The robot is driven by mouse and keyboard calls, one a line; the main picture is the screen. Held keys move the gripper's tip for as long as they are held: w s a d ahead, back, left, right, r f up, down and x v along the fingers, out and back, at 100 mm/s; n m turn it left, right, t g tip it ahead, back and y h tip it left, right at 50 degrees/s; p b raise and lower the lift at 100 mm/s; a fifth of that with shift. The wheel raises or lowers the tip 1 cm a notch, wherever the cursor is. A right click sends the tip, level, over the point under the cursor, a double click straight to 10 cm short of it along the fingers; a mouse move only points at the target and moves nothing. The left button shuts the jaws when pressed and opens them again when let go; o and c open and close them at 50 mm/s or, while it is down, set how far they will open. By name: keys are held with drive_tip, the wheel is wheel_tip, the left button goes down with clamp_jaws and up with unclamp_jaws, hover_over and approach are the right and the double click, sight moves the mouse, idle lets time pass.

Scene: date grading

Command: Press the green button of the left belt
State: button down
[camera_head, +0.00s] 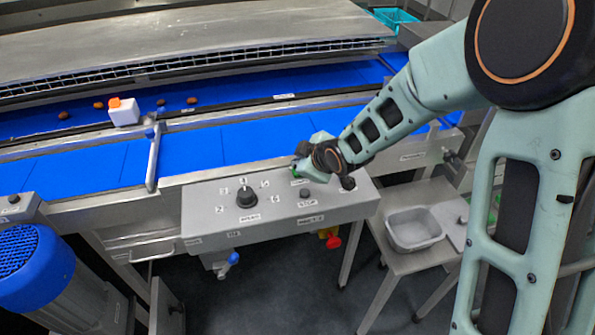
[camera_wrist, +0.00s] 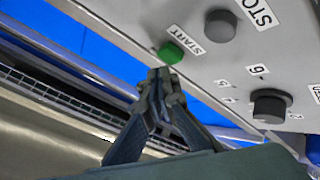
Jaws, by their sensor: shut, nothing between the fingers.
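A grey control panel (camera_head: 205,215) stands in front of the blue belts. In the wrist view its green button (camera_wrist: 170,53), labelled START, is in plain sight beside a grey button (camera_wrist: 220,26) labelled STOP. My gripper (camera_wrist: 160,74) is shut and empty, with its fingertips very close to the green button's edge. I cannot tell whether they touch it. In the head view my gripper (camera_head: 301,160) is over the panel's upper right part and mostly hides the green button.
A black rotary knob (camera_head: 247,197) with numbers sits on the panel, left of my gripper. Several brown dates (camera_head: 64,115) and a white block with an orange top (camera_head: 124,112) lie on the far belt. A grey bin (camera_head: 413,229) stands on a low table at right.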

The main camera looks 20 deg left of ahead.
drive_tip(key=shift+f+b, duration=0.3)
drive_tip(key=shift+f, duration=0.05)
